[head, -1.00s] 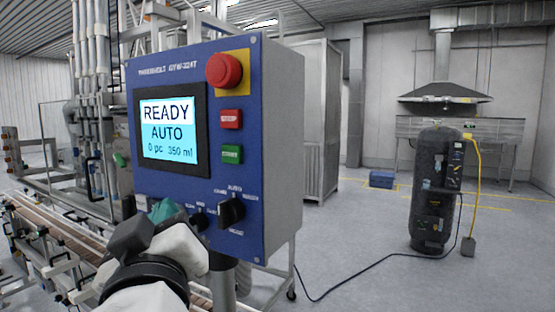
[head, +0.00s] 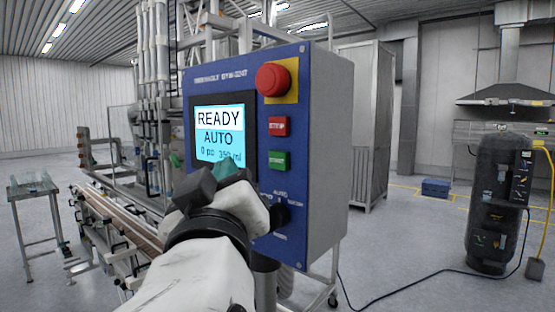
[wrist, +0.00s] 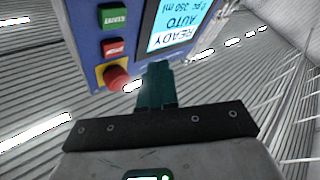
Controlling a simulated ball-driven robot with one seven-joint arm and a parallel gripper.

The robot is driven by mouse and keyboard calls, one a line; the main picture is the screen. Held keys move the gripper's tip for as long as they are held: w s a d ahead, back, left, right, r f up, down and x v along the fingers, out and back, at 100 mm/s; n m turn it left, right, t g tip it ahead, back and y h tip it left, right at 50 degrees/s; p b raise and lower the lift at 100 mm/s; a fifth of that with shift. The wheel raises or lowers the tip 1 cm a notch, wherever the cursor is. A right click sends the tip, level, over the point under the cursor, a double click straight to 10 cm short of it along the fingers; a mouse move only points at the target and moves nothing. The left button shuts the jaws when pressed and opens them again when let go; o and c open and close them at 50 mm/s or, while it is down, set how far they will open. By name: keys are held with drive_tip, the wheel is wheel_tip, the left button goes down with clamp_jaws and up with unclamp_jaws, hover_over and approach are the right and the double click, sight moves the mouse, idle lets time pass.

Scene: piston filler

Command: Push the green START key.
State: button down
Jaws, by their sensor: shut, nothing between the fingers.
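The green START key (head: 279,161) is on the blue control panel (head: 300,225), below the red STOP key (head: 278,126). It also shows in the wrist view (wrist: 114,17) at the top, upside down. My gripper (head: 228,170) is in front of the panel's lower screen edge, left of and a little below the green key in the head view. Its teal fingers (wrist: 156,85) are shut and empty, and appear apart from the key. The lit screen (head: 219,133) reads READY, AUTO, 0 pc, 350 ml.
A red mushroom button (head: 273,80) on a yellow plate sits above the keys. A black rotary selector (head: 281,214) is below them, partly hidden by my arm. A conveyor (head: 120,218) runs at left. A dark tank (head: 497,200) stands at right, with a cable on the floor.

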sight(269, 154)
drive_tip(key=shift+w+d+p, duration=0.25)
drive_tip(key=shift+w+d, duration=0.8)
drive_tip(key=shift+w, duration=0.3)
drive_tip(key=shift+w+d+p, duration=0.2)
drive_tip(key=shift+w+d, duration=0.85)
drive_tip(key=shift+w, duration=0.25)
drive_tip(key=shift+w, duration=0.1)
drive_tip(key=shift+w+d, duration=0.25)
drive_tip(key=shift+w+d, duration=0.25)
drive_tip(key=shift+w, duration=0.05)
idle(0.9)
drive_tip(key=shift+s+a, duration=0.5)
drive_tip(key=shift+s, duration=0.15)
drive_tip(key=shift+s, duration=0.1)
drive_tip(key=s+a, duration=0.1)
drive_tip(key=s, duration=0.1)
drive_tip(key=s+a, duration=0.1)
drive_tip(key=a, duration=0.1)
drive_tip(key=shift+s+b, duration=0.35)
drive_tip(key=shift+s, duration=0.05)
